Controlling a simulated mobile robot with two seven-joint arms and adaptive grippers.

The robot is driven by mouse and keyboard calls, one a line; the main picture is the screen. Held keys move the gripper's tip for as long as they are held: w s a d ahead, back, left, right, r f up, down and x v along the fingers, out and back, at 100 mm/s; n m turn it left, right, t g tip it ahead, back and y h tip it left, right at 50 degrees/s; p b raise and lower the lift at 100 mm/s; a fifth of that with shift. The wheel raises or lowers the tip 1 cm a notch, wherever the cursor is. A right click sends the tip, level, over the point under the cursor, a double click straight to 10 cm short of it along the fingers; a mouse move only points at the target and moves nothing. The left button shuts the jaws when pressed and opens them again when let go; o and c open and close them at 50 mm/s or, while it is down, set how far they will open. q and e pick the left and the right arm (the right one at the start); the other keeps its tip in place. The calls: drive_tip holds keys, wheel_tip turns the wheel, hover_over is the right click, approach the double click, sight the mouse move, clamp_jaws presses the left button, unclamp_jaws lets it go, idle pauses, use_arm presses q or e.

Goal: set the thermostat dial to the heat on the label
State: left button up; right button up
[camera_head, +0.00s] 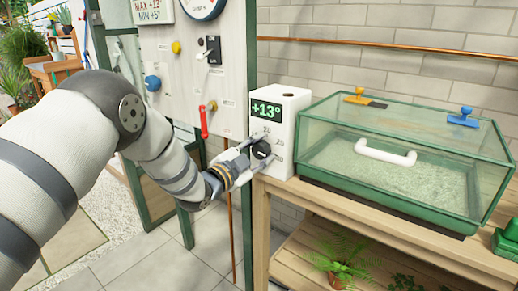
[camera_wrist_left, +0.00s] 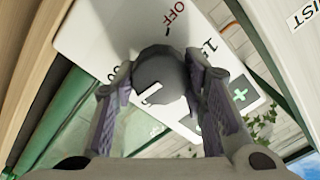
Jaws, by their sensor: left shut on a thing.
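The white thermostat box (camera_head: 288,142) stands on the wooden bench beside the glass case. Its green display (camera_head: 265,112) reads +13°. The black dial (camera_head: 261,149) is on its front, with numbers around it. My left gripper (camera_head: 253,152) is shut on the dial. In the left wrist view the dial (camera_wrist_left: 160,82) sits between both fingers, with a white pointer mark on its face; an OFF mark shows on the panel, and part of the display (camera_wrist_left: 240,95) shows. My right gripper is not in view.
The green-framed glass case (camera_head: 400,205) with a white handle (camera_head: 385,153) fills the right of the bench (camera_head: 262,225). A board (camera_head: 180,60) with switches, knobs and a red-handled lever (camera_head: 204,122) stands behind my left arm. A potted fern (camera_head: 342,260) is on the lower shelf.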

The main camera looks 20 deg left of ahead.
use_arm(q)
drive_tip(key=shift+d+r+m+p, duration=0.1)
drive_tip(key=shift+m+p, duration=0.25)
drive_tip(key=shift+m, duration=1.95)
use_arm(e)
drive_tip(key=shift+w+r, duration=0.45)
use_arm(q)
drive_tip(key=o, duration=1.2)
drive_tip(key=shift+c, duration=0.2)
drive_tip(key=shift+s, duration=0.1)
drive_tip(key=v, duration=1.2)
